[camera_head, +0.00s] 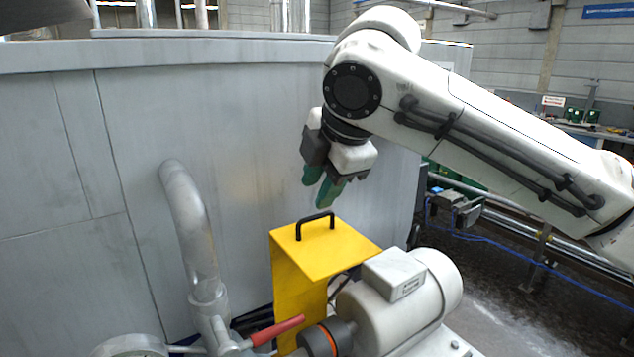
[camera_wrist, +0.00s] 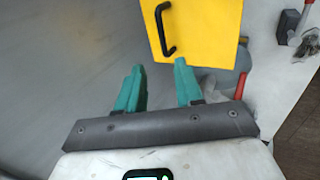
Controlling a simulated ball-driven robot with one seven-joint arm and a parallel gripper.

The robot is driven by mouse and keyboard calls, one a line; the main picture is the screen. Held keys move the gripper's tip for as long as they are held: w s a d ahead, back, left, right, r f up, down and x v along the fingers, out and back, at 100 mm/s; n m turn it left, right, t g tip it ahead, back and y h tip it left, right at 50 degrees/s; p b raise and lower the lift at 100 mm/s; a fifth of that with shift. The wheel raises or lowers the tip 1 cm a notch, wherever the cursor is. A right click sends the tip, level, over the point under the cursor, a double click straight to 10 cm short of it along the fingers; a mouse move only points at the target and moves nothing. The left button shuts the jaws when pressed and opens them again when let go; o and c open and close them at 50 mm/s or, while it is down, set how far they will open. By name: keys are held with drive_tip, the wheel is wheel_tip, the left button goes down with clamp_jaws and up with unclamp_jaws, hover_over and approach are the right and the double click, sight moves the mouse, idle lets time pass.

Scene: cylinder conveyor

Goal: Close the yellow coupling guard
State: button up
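The yellow coupling guard (camera_head: 303,290) stands beside the motor in the head view, with its flat yellow top panel facing up. A black bar handle (camera_head: 315,225) is fixed on that panel. In the wrist view, the yellow panel (camera_wrist: 212,30) and its black handle (camera_wrist: 162,30) lie beyond the fingers. My gripper (camera_head: 318,192) hangs a little above and near the handle, apart from it. Its two green fingers (camera_wrist: 155,80) are spread with nothing between them. The guard's hinge cannot be made out.
A pale motor (camera_head: 405,300) stands right of the guard. A curved metal pipe (camera_head: 190,220) and a red lever (camera_head: 277,330) are on its left and front. A grey tank wall (camera_head: 110,150) rises close behind. Open floor (camera_head: 500,325) lies to the right.

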drive_tip(key=shift+p+v, duration=1.7)
drive_tip(key=shift+v, duration=1.15)
drive_tip(key=shift+d, duration=0.1)
drive_tip(key=shift+p, duration=0.4)
